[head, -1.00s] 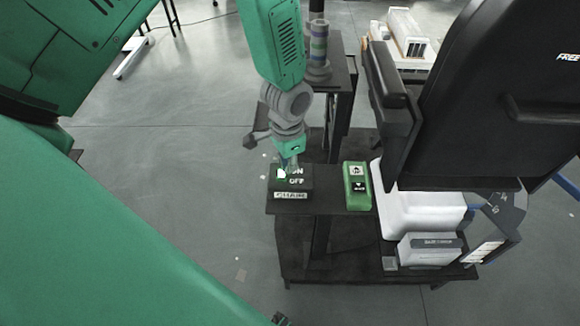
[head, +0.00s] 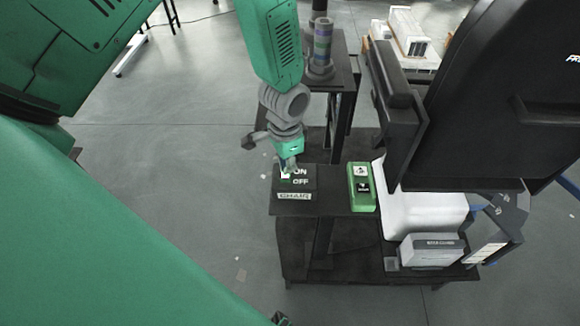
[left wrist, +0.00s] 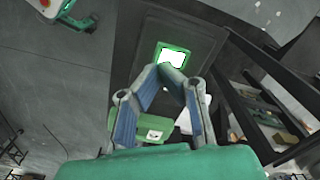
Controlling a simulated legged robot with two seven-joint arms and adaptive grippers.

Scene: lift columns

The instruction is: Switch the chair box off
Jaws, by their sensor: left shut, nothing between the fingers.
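The chair box (head: 296,183) is a dark box marked ON, OFF and CHAIR, on the left end of a black shelf. My left gripper (head: 287,168) is shut and empty, with its fingertips at the upper left of the box, beside the ON label. In the left wrist view, the shut fingertips (left wrist: 172,68) are just below a white switch face (left wrist: 172,57) in a green frame. I cannot tell whether they touch it. The fingers partly hide the switch in the head view. My right gripper is not in view.
A green box (head: 361,187) with two buttons stands on the same shelf, right of the chair box. A large black chair back (head: 490,100), a white seat-like block (head: 425,213) and a grey box (head: 433,250) lie further right. Open floor (head: 200,190) is at the left.

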